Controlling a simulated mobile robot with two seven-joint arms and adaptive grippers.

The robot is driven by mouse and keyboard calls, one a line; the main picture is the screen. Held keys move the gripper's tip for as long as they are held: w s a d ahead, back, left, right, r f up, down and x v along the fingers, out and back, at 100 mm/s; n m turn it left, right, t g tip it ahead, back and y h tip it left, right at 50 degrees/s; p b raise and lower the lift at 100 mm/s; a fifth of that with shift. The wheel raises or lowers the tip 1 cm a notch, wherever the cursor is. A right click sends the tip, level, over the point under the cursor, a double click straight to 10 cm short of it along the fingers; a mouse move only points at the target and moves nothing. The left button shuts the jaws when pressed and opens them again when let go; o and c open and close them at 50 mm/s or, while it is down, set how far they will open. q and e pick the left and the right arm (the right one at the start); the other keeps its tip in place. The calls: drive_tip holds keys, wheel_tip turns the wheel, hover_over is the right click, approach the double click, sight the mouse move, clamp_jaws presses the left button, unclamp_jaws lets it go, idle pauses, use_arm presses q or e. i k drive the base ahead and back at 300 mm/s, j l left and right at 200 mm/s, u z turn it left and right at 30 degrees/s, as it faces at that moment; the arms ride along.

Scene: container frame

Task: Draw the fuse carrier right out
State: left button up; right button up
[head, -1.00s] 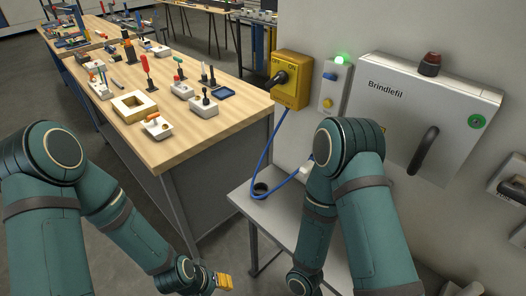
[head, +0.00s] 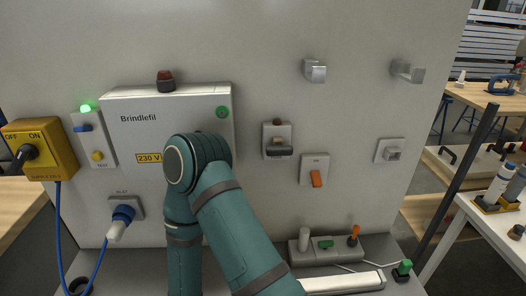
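A small grey wall unit (head: 278,135) is mounted right of the Brindlefil box. A dark grip-like bar (head: 279,151) sits across its lower part, seated against the unit. This looks like the fuse carrier in its holder, but I cannot be sure. My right arm stands in front of the Brindlefil box (head: 130,103) and hides part of its front. Its gripper is below the picture. My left arm and gripper are not in the head view.
A yellow supply switch (head: 40,150), a lit green lamp (head: 86,108) and a blue inlet plug (head: 122,214) are at the left. An orange rocker switch (head: 316,178) and grey knob (head: 391,153) are at the right. A shelf below holds a grey block (head: 326,248).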

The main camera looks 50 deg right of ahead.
sight(277, 149)
drive_tip(key=k+z, duration=0.15)
drive_tip(key=k, duration=0.5)
drive_tip(key=z, duration=1.5)
drive_tip(key=i+j+z, duration=0.15)
drive_tip(key=j, duration=0.2)
drive_tip(key=i+j+z, duration=0.1)
drive_tip(key=j, duration=0.3)
drive_tip(key=i, duration=0.15)
